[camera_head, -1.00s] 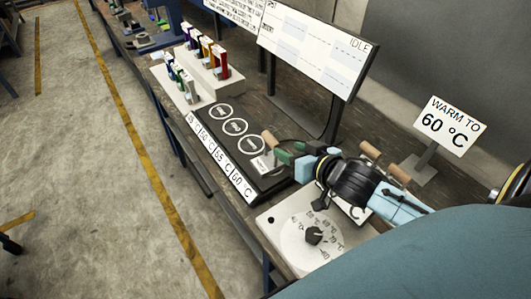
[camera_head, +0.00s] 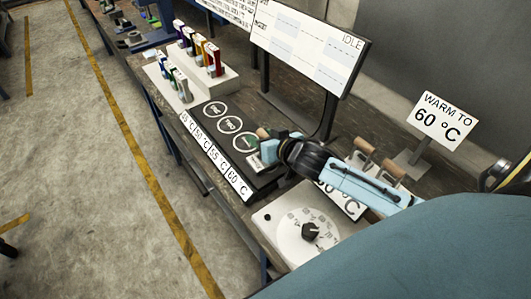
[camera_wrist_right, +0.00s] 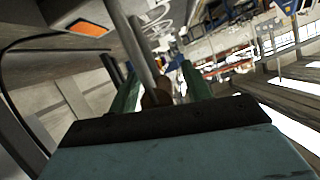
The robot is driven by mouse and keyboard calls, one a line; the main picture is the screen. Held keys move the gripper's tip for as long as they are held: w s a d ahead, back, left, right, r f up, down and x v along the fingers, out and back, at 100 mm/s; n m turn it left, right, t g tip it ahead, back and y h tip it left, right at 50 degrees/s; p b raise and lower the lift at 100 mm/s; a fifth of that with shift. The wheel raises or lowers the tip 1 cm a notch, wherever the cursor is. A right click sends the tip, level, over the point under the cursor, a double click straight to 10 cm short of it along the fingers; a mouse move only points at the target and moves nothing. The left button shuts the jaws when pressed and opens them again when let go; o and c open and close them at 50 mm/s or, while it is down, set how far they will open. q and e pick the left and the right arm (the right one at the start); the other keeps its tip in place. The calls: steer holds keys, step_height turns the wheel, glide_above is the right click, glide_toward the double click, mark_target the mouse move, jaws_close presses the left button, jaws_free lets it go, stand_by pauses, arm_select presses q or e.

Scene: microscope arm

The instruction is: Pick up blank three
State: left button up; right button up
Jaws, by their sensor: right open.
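My right gripper (camera_head: 255,140) reaches in from the right, low over the near end of the black pad with round marks (camera_head: 215,105). Its green fingers are open. A wooden handle (camera_head: 262,132) shows at the fingertips in the head view. In the right wrist view my right gripper (camera_wrist_right: 160,88) has a brown rounded end (camera_wrist_right: 155,99) between its two green fingers, with a grey rod (camera_wrist_right: 143,55) beyond; I cannot tell whether the fingers touch it. Two more wooden handles (camera_head: 381,161) stand behind my forearm. The number on each blank cannot be read. My left gripper is out of view.
A dial plate (camera_head: 305,228) lies in front of my arm. A sign reading "WARM TO 60 °C" (camera_head: 440,117) stands at the right. A display reading "IDLE" (camera_head: 310,42) stands behind the pad. Several coloured pieces stand on a white rack (camera_head: 222,80).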

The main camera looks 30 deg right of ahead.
steer(key=shift+c, duration=0.2)
jaws_close()
stand_by(1.1)
steer(key=shift+r, duration=0.2)
